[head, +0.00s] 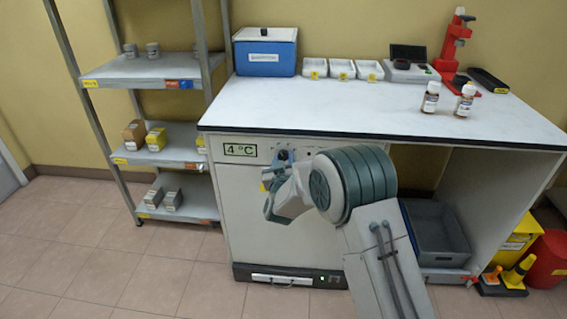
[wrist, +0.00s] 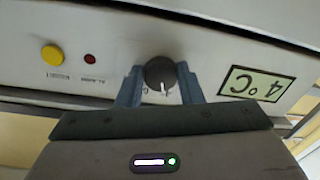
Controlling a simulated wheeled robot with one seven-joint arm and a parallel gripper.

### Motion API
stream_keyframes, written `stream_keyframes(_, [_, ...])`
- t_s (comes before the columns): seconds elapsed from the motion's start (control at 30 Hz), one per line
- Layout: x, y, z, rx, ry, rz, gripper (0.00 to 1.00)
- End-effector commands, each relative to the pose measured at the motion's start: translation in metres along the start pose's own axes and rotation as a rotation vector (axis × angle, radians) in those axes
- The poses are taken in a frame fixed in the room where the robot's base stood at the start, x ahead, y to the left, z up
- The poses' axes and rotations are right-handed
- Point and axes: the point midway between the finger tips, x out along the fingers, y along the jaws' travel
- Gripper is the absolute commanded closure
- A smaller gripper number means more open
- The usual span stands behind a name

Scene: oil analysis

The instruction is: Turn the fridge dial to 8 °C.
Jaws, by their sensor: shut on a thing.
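The fridge (head: 240,200) stands under the worktop, and its display (head: 241,150) reads 4 °C. The display also shows in the wrist view (wrist: 254,84), upside down. The dark round dial (wrist: 160,74) has a white pointer mark and sits on the fridge's front panel beside the display. My gripper (wrist: 158,86) has one finger on each side of the dial and is shut on it. In the head view my gripper (head: 281,160) is at the panel right of the display, and it hides most of the dial.
A yellow button (wrist: 52,55) and a small red light (wrist: 90,59) are on the same panel. The white worktop (head: 340,105) overhangs the panel. A shelf rack (head: 150,70) stands at the left, and a grey bin (head: 436,232) is at the right.

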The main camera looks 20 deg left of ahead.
Motion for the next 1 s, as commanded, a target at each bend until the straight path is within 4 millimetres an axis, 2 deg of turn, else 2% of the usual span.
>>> stream_keyframes(0.27, [0.0006, -0.0021, 0.0062, 0.185, 0.013, 0.005, 0.9])
stream_keyframes(1.0, [0.0004, -0.0044, 0.0048, 0.885, 0.05, 0.015, 0.9])
